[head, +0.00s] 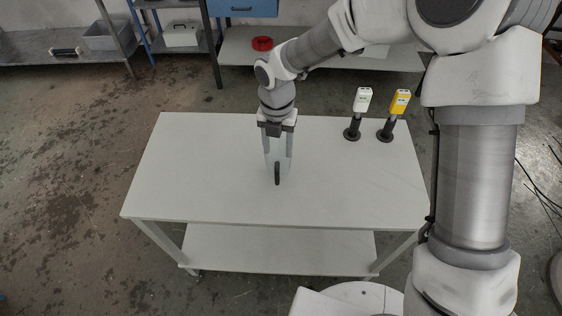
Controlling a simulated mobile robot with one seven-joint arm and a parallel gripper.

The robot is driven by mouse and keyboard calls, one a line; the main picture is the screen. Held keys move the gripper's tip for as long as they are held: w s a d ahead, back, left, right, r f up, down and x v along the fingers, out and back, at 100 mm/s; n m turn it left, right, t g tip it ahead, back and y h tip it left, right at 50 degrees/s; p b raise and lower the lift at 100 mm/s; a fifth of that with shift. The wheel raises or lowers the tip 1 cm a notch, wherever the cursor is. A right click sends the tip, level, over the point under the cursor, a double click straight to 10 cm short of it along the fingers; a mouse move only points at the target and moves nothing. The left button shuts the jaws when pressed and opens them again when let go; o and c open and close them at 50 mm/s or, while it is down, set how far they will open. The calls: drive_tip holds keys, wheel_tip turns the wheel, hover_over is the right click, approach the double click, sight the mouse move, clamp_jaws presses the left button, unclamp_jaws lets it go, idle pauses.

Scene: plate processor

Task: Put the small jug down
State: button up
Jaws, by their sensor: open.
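The small jug (277,160) is a pale, see-through vessel with a dark upright handle on the side facing me. My gripper (277,145) points down over the jug. Its fingers are open, one on the left and one on the right of the jug's upper part. I cannot tell whether the fingers touch its walls. The gripper hides the jug's rim.
A white-topped device (362,100) and a yellow-topped device (400,102) stand on dark round bases at the table's back right. The table's left part and front right are clear. Shelves with a red round object (262,43) stand behind, across the floor.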

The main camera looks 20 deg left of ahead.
sight(278, 170)
wheel_tip(278, 170, down, 9)
drive_tip(key=shift+r, duration=0.2)
drive_tip(key=shift+w+a+f+p, duration=0.1)
drive_tip(key=shift+a+f+p, duration=0.1)
drive_tip(key=shift+f, duration=1.1)
drive_tip(key=shift+w+a+f+p, duration=0.1)
drive_tip(key=shift+f+p, duration=0.1)
drive_tip(key=shift+f, duration=1.1)
clamp_jaws()
